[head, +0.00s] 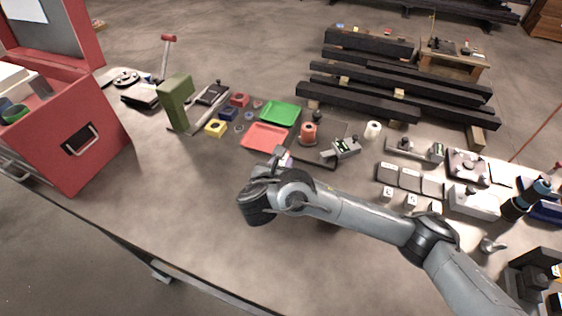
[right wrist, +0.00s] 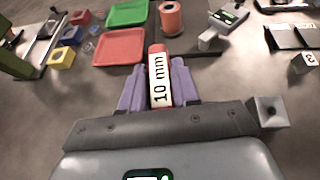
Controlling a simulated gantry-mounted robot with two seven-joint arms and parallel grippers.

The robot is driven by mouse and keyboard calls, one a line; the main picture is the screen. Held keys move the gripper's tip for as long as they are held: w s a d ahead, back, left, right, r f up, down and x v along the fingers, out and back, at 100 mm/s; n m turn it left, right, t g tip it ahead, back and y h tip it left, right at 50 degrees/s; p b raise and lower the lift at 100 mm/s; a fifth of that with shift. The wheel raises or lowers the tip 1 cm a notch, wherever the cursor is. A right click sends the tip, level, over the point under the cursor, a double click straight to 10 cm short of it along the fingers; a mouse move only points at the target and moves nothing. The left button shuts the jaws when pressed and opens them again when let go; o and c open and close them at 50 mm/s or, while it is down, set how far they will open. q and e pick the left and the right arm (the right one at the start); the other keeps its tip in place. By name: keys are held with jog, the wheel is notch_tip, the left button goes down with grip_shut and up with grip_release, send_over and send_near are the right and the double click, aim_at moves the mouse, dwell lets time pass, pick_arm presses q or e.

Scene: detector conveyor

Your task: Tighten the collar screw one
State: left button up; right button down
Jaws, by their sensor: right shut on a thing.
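My right gripper (right wrist: 160,92) shows in the right wrist view with its purple fingers shut on a red-ended tool (right wrist: 156,49) that carries a white "10 mm" label. The tool points away from the gripper, and its far end lies near the red tray. In the head view the right gripper (head: 285,160) is small, above the near side of the workbench and largely hidden by my own wrist. I cannot make out the collar screw in either view. My left gripper is not in view.
A red tray (head: 265,137), a green tray (head: 280,113), an orange spool (head: 308,133) and a grey gauge-like device (head: 342,149) stand beyond the gripper. A red toolbox (head: 64,150) is at left. The bench's left front is clear.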

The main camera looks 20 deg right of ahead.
notch_tip(320, 180, up, 3)
jog(key=shift+f+p, duration=0.1)
jog(key=shift+p, duration=0.4)
jog(key=shift+w+r+p, duration=0.15)
jog(key=shift+r+p, duration=0.3)
jog(key=shift+p, duration=0.05)
jog(key=shift+r+p, duration=0.35)
jog(key=shift+p, duration=0.1)
jog(key=shift+r+p, duration=0.5)
jog(key=shift+p, duration=0.05)
